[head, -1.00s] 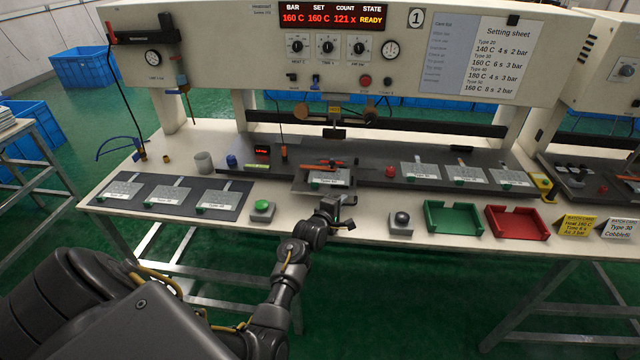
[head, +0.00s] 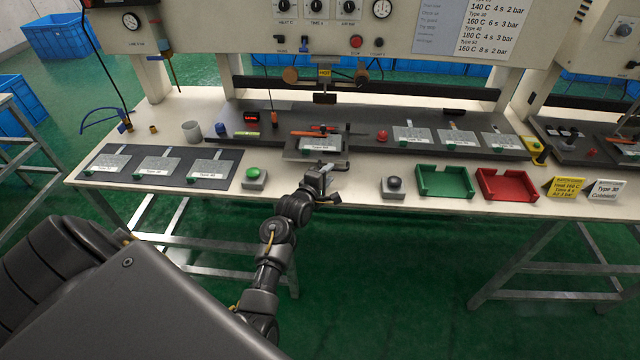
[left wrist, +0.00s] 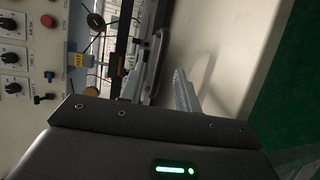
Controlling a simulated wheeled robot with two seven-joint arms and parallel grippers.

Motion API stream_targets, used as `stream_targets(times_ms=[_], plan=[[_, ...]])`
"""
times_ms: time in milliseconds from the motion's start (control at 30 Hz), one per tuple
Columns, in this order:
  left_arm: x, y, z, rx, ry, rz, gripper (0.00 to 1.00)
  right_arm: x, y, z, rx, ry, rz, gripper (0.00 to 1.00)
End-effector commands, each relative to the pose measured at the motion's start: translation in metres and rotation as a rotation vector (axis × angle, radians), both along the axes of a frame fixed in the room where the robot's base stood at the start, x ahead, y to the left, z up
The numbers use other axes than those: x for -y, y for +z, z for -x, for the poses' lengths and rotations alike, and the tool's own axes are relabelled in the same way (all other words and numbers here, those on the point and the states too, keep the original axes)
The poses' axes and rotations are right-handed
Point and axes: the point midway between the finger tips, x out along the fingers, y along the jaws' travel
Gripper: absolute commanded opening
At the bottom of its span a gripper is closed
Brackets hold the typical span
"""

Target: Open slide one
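The slide (head: 300,155) of press one is a dark plate at the middle front of the press bed. A grey keypad film with a white label (head: 320,144) lies on it. My left gripper (head: 334,170) is just in front of the slide, over the front of the bench, with no clear contact visible. Part of the slide's front edge is hard to make out behind the gripper. My right gripper is in neither view.
A green button box (head: 254,178) is left of the gripper and a dark button box (head: 394,187) is right of it. Green (head: 445,192) and red (head: 507,197) trays stand farther right. A film mat (head: 108,181) lies at left. The hot press head (head: 325,97) hangs behind.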

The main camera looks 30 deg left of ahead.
Motion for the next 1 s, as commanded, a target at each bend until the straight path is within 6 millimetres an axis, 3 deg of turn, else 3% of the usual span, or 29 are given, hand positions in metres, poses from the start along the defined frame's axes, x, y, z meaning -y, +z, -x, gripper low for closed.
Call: stream_targets(times_ms=[200,400,1000], plan=[[0.005,0.007,0.042,0.000,0.000,-0.002,0.33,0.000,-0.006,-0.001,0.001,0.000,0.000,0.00],[0.007,0.011,0.061,0.000,0.000,0.000,0.33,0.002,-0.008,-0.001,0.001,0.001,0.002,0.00],[0.007,0.013,0.064,-0.001,-0.001,-0.002,0.33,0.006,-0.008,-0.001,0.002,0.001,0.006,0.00]])
